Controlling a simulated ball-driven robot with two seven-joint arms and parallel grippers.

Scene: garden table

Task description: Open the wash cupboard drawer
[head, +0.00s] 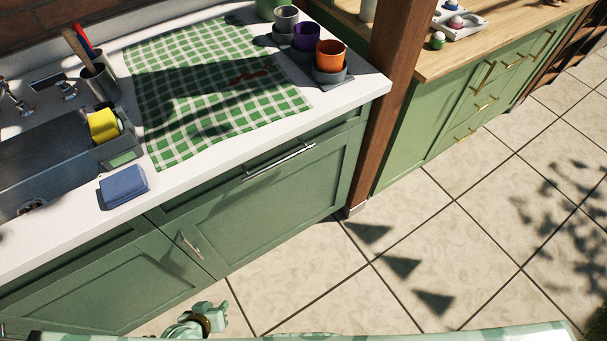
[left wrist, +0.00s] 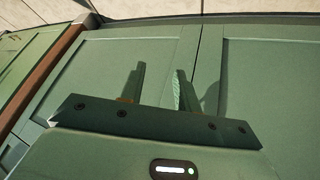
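The wash cupboard (head: 330,182) is green and stands under a white worktop. My left gripper (head: 208,314) is low in front of the cupboard in the head view, apart from the handle. In the left wrist view its two fingers (left wrist: 158,82) are spread with nothing between them, facing green panels (left wrist: 110,70). No handle shows there. My right gripper is not in view.
A wooden post (head: 385,100) stands right of the cupboard. The worktop holds a checked cloth (head: 200,80), cups (head: 331,57) and a blue sponge (head: 124,187). The tiled floor (head: 430,240) is clear.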

